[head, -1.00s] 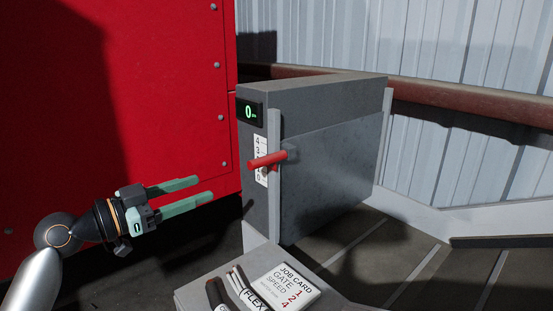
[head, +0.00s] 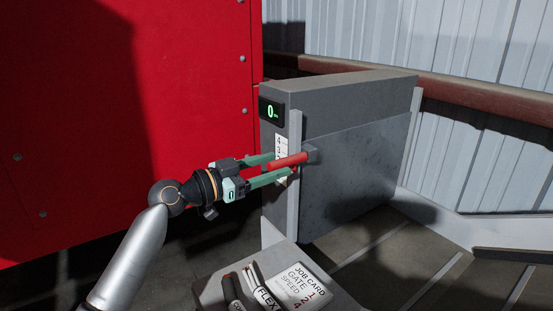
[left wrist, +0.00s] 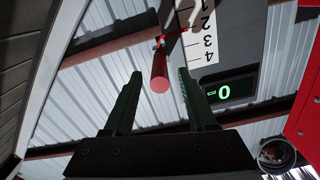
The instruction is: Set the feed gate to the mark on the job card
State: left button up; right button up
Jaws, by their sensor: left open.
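The feed gate (head: 355,150) is a grey upright panel with a red lever handle (head: 287,161) sticking out of its front. My left gripper (head: 281,165) is open, one finger above and one below the handle in the head view. In the left wrist view the handle (left wrist: 159,76) shows between the open fingertips, apart from both. The job card (head: 302,284) reads GATE and SPEED with red digits 1, 2 and 4; the 1 looks in line with GATE.
A small display (head: 271,111) above the scale reads 0 in green. A red panel (head: 130,110) stands at left, and a ribbed wall (head: 470,60) is behind.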

pick_arm(q)
jog(key=shift+x, duration=0.8)
grip_shut()
jog(key=shift+f, duration=0.1)
dwell(0.9)
